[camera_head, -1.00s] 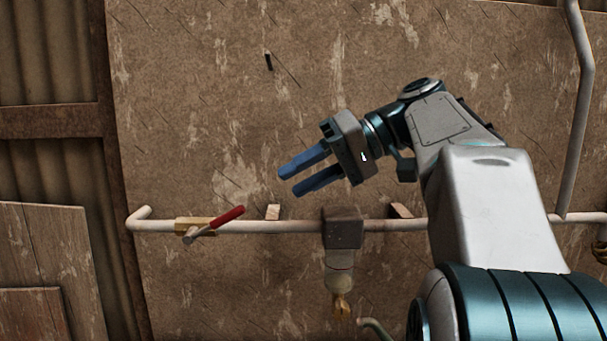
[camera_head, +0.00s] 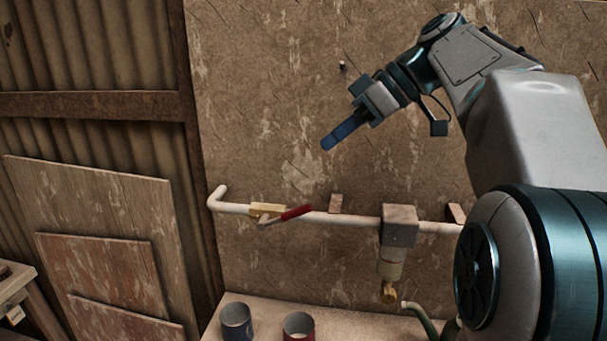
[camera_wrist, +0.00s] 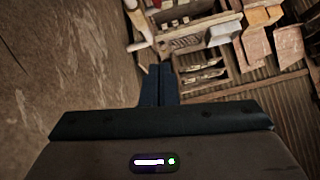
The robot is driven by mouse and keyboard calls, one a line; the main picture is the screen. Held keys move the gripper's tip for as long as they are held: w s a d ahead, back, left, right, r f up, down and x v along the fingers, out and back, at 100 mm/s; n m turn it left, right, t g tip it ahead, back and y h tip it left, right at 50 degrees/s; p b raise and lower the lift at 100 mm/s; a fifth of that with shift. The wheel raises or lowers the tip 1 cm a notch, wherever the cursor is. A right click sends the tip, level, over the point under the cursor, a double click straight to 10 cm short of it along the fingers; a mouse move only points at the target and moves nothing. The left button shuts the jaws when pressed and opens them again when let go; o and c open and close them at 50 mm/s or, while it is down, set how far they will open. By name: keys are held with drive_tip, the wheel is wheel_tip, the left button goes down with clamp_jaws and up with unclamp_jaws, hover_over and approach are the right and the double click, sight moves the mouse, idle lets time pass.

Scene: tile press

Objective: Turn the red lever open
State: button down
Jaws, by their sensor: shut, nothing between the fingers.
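The red lever (camera_head: 296,212) sits on a brass valve body (camera_head: 268,209) on a pale horizontal pipe (camera_head: 340,218) along the wall. It slants slightly up to the right, at a small angle to the pipe. My gripper (camera_head: 326,145) is shut and empty, with its blue fingers pointing down-left, above and to the right of the lever and apart from it. In the wrist view my gripper's fingers (camera_wrist: 158,72) lie together. I cannot make out the lever for certain in the wrist view.
A square block (camera_head: 399,226) with a nozzle hangs on the pipe to the right. A blue can (camera_head: 237,322) and a red can (camera_head: 299,327) stand on a bench (camera_head: 345,317) below. Wooden boards (camera_head: 100,230) lean at the left. The wall around my gripper is clear.

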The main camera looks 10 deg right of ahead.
hover_over(286, 214)
drive_tip(key=w+d, duration=0.1)
drive_tip(key=d, duration=0.1)
wheel_tip(286, 214, down, 6)
drive_tip(key=shift+s+d+f+p, duration=0.15)
drive_tip(key=shift+d+f+p, duration=0.1)
drive_tip(key=shift+f, duration=0.45)
drive_tip(key=shift+s+d+f+p, duration=0.1)
drive_tip(key=shift+s+f+p, duration=0.1)
drive_tip(key=shift+f, duration=0.5)
drive_tip(key=shift+s+d+f+p, duration=0.15)
drive_tip(key=shift+d+f+p, duration=0.1)
drive_tip(key=shift+f, duration=0.45)
drive_tip(key=shift+a+f, duration=0.1)
drive_tip(key=shift+f, duration=0.05)
